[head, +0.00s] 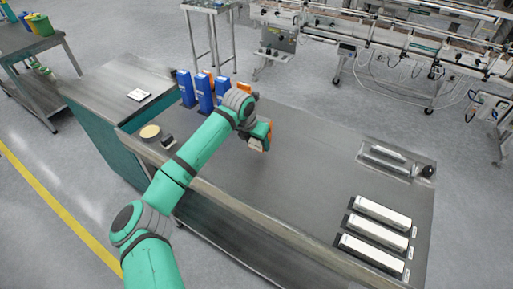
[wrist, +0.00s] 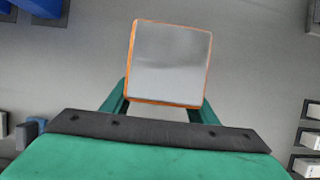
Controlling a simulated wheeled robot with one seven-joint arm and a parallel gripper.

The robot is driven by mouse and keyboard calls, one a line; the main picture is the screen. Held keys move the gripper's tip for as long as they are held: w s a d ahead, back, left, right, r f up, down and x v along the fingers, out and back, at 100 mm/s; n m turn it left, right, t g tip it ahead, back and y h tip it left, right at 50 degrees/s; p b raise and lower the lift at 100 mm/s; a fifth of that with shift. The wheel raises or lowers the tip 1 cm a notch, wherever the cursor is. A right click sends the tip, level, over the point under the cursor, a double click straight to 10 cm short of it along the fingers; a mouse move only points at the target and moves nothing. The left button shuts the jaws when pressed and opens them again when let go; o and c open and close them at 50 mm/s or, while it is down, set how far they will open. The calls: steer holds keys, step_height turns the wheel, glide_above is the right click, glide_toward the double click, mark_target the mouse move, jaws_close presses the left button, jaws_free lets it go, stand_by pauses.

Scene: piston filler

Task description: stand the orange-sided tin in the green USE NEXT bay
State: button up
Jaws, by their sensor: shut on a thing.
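The orange-sided tin (wrist: 170,63) shows in the wrist view as a squarish grey face with thin orange edges. My gripper (wrist: 160,101) is shut on it, with one green finger at each side of its lower part. In the head view my gripper (head: 260,138) is over the middle-left of the grey worktop. The arm and gripper mostly hide the tin there, leaving a little orange beside the fingers. I cannot make out the green USE NEXT bay or its label in either view.
Blue bins (head: 205,92) with orange parts stand at the worktop's back left. A round tan-topped item (head: 150,132) lies at the left. The middle of the worktop (head: 300,180) is clear.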

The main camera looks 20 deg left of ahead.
mark_target(257, 153)
steer(key=shift+w+a+f, duration=0.2)
steer(key=shift+w+f, duration=0.65)
steer(key=shift+f, duration=1.4)
steer(key=shift+f, duration=0.15)
steer(key=o, duration=1.4)
steer(key=shift+o, duration=0.4)
